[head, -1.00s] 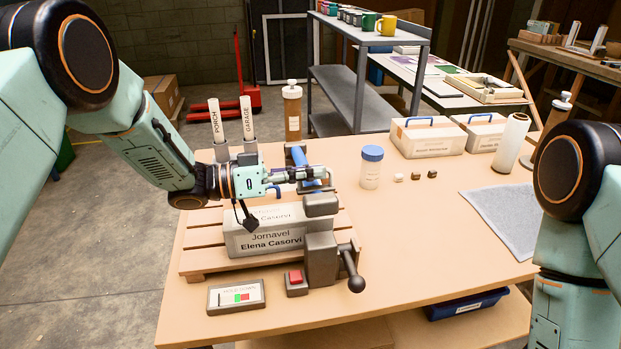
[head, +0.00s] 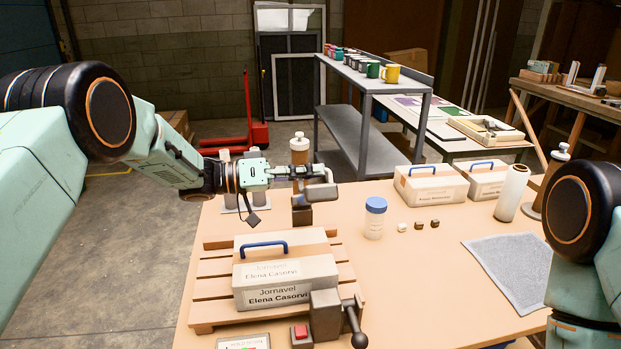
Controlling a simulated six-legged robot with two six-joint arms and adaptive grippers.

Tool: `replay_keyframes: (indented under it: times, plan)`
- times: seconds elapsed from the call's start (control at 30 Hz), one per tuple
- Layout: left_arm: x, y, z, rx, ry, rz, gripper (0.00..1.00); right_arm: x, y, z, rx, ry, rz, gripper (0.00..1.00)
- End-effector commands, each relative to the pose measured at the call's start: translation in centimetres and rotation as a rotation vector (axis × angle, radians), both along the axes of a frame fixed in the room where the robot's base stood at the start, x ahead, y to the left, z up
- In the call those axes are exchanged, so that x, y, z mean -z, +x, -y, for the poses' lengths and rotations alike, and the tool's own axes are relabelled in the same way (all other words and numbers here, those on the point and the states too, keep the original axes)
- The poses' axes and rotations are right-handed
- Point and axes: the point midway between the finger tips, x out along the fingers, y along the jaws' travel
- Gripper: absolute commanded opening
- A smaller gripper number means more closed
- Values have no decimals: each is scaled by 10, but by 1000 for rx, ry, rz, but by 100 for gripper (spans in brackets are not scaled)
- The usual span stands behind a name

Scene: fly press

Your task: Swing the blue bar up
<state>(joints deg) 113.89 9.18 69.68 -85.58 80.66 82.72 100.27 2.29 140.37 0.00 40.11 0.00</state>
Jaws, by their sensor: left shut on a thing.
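My left gripper (head: 314,172) is shut at the raised bar, above the back of the table. I see no clear blue of the bar here; the gripper hides it. A grey end block (head: 322,193) shows just below and in front of the jaws. A dark hinge post (head: 302,214) stands under it on the table. A pale case (head: 285,295) labelled Jornavel, Elena Casorvi, with a blue handle (head: 264,245), sits on a slatted wooden base (head: 215,285). The grey front catch (head: 325,315) with its dark lever stands clear of the bar. My right gripper is out of view.
Right of the post stand a blue-lidded jar (head: 375,218) and several small blocks. Behind are a brown bottle (head: 299,150) and two pale cases (head: 430,186). A red button (head: 301,332) is at the front. A grey cloth (head: 512,268) lies right; the table's middle right is clear.

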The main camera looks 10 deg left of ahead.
Motion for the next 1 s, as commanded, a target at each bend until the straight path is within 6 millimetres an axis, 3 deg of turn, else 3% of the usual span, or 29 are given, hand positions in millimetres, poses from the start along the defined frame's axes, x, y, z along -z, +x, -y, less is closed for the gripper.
replay_keyframes:
  times: [0.37, 0.4, 0.67, 1.0]
  plan:
    - [-1, 1, 0, 0, 1, 2, 0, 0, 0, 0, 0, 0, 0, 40]
    - [-1, 1, 0, 0, 1, 2, 10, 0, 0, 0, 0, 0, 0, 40]
    - [-1, 1, 0, 1, 0, 2, 32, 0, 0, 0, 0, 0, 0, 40]
    - [-1, 0, -3, -1, 0, 2, 32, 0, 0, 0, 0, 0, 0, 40]
